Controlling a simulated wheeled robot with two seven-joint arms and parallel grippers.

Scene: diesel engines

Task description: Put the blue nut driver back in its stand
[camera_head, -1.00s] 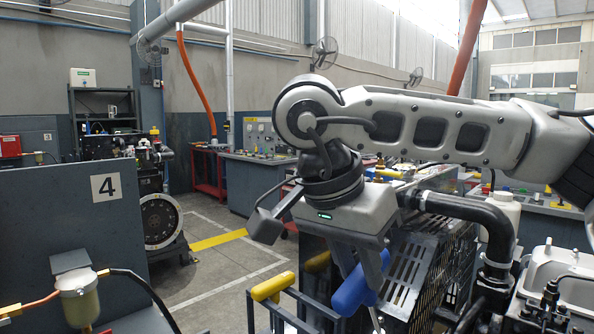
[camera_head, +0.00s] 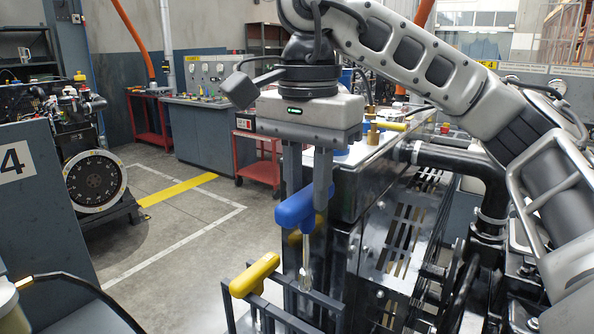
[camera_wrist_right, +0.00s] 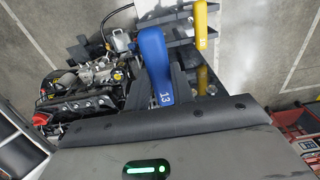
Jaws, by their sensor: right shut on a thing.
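The blue nut driver has a T-shaped blue handle (camera_head: 300,205) and a metal shaft that hangs down, nearly upright, in the head view. My right gripper (camera_head: 308,188) is shut on this handle. The handle, marked 13, also shows in the right wrist view (camera_wrist_right: 154,62). The stand is a dark metal frame (camera_head: 228,302) below. A yellow-handled driver (camera_head: 254,275) sits in it, left of and in front of the blue one. The shaft's lower end is close to the stand's rails; I cannot tell whether it is inside a slot. My left gripper is not in view.
Another yellow handle (camera_head: 304,236) is partly hidden behind the blue driver. A slotted metal engine guard (camera_head: 395,245) and black pipes stand close on the right. Open floor (camera_head: 180,240) lies to the left. A red cart (camera_head: 258,160) stands farther back.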

